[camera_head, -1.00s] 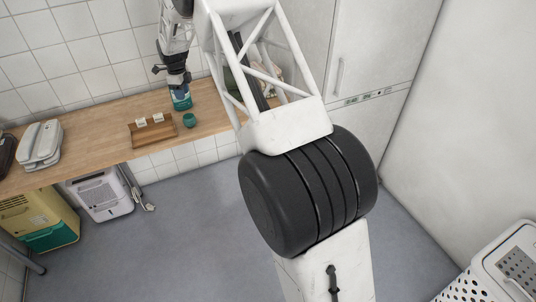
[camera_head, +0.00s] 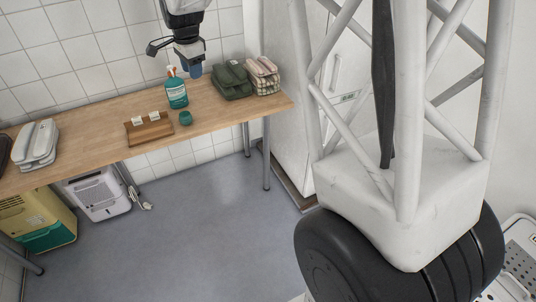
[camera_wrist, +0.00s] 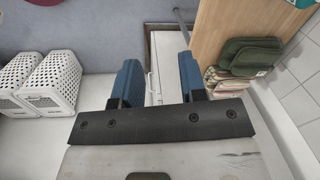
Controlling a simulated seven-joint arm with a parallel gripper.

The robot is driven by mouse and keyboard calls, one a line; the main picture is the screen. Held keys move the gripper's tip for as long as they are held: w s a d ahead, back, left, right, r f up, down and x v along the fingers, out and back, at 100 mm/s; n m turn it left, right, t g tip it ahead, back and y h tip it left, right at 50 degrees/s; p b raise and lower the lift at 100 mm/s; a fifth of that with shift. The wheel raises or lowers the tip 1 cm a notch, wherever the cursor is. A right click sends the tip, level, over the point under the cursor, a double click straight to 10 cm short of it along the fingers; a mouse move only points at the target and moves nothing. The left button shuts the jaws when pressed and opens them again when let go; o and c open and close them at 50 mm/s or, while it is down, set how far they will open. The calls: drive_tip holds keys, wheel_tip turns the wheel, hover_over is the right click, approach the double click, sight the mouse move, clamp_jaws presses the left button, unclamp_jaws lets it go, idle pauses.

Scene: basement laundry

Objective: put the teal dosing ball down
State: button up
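The teal dosing ball (camera_head: 185,118) sits on the wooden worktop (camera_head: 222,115), just right of a small wooden tray (camera_head: 150,132) and in front of a teal bottle (camera_head: 176,92). It is apart from my gripper. My gripper (camera_head: 194,71) is raised behind and above the ball, close to the right of the bottle's top. In the wrist view my gripper (camera_wrist: 158,78) has its two blue fingers wide apart with nothing between them. The ball and bottle do not show in the wrist view.
Dark green (camera_head: 231,80) and checked (camera_head: 262,76) folded bags stand on the worktop to the right. A white telephone-like device (camera_head: 37,143) is at the left. White perforated baskets (camera_wrist: 48,82) show in the wrist view. The worktop's front right is clear.

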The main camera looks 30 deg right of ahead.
drive_tip(key=s+d+r+n, duration=0.1)
drive_tip(key=s+n, duration=0.6)
drive_tip(key=s, duration=1.5)
drive_tip(key=s+d+n+t, duration=0.1)
drive_tip(key=s+n, duration=0.7)
drive_tip(key=s, duration=1.4)
drive_tip(key=shift+s+d+r+t, duration=0.2)
drive_tip(key=shift+d+r+t, duration=0.15)
drive_tip(key=shift+d, duration=0.35)
